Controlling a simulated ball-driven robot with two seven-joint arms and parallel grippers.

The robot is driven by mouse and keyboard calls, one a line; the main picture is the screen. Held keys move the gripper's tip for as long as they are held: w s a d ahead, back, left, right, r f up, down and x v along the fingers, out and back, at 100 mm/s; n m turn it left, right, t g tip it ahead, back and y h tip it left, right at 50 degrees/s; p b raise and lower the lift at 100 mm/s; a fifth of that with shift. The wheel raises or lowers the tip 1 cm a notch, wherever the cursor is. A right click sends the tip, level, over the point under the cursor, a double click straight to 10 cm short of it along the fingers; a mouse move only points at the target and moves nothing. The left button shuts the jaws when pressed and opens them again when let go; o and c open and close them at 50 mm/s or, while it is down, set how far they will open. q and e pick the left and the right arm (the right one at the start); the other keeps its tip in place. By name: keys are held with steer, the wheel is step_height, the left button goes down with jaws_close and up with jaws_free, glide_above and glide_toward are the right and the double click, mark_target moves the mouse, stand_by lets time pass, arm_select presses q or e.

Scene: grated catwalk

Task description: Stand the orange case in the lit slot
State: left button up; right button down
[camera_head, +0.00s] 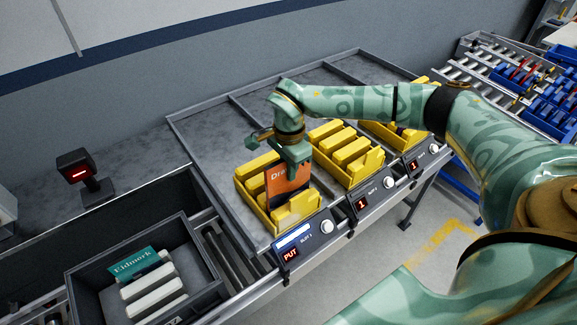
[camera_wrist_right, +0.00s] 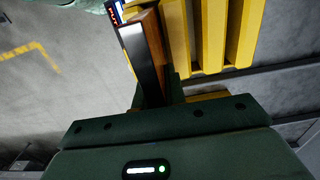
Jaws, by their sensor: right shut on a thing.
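The orange case (camera_head: 287,184) is upright in my right gripper (camera_head: 292,158), which is shut on its top edge. The case is at the left yellow bin (camera_head: 247,187), among the bin's yellow dividers; whether its bottom touches the bin floor is hidden. Below this bin a lit panel (camera_head: 291,253) reads PUT in red. In the right wrist view the case (camera_wrist_right: 151,45) shows edge-on between the fingers, beside yellow dividers (camera_wrist_right: 208,35). My left gripper is not in view.
Two more yellow bins stand to the right, the middle one (camera_head: 377,183) with a panel reading 1. A grey tote (camera_head: 88,291) at lower left holds a teal case (camera_head: 136,264) and white cases (camera_head: 153,289). A scanner (camera_head: 78,168) stands behind it.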

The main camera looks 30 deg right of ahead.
steer(key=shift+f+b, duration=0.75)
steer(key=shift+f, duration=0.65)
steer(key=c, duration=1)
jaws_free()
steer(key=shift+o, duration=0.2)
step_height(320, 180, up, 8)
steer(key=p, duration=0.7)
steer(key=shift+r, duration=0.1)
steer(key=shift+a, duration=0.1)
